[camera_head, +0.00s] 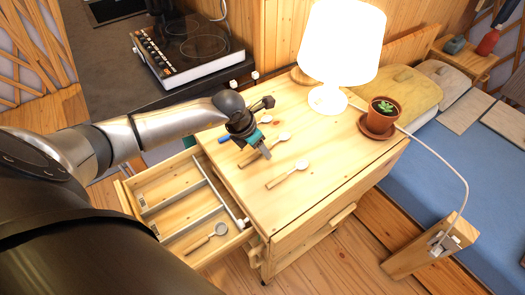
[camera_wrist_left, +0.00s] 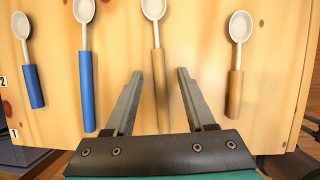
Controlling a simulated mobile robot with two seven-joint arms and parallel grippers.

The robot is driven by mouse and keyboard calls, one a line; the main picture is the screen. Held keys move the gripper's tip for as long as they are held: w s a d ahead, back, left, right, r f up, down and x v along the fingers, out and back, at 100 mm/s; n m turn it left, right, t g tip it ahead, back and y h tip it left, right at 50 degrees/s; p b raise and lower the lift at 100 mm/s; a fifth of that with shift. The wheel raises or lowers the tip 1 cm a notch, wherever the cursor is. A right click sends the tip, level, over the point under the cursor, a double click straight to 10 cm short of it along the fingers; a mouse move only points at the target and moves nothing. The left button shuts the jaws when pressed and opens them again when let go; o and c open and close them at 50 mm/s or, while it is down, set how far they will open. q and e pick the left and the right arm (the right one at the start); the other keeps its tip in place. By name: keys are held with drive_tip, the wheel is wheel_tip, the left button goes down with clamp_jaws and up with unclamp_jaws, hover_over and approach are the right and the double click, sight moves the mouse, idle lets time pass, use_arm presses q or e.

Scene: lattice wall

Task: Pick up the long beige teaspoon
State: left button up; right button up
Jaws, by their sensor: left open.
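The long beige teaspoon (camera_wrist_left: 158,92) lies on the wooden cabinet top, with a white bowl and a long beige handle. In the wrist view its handle runs between the two fingers of my left gripper (camera_wrist_left: 160,75), which is open and apart from it on both sides. In the head view my left gripper (camera_head: 262,150) hangs over the cabinet top and hides part of the handle; the white bowl (camera_head: 284,136) shows beyond it. A shorter beige teaspoon (camera_wrist_left: 235,75) lies to the right in the wrist view and nearer the front in the head view (camera_head: 288,175). My right gripper is not in view.
Two blue-handled teaspoons, one longer (camera_wrist_left: 86,80) and one shorter (camera_wrist_left: 33,75), lie left of the beige ones. A lit lamp (camera_head: 340,45) and a potted plant (camera_head: 382,110) stand on the cabinet.

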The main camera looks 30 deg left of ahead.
use_arm(q)
drive_tip(key=shift+f, duration=0.2)
idle(0.4)
drive_tip(key=shift+c, duration=0.4)
clamp_jaws()
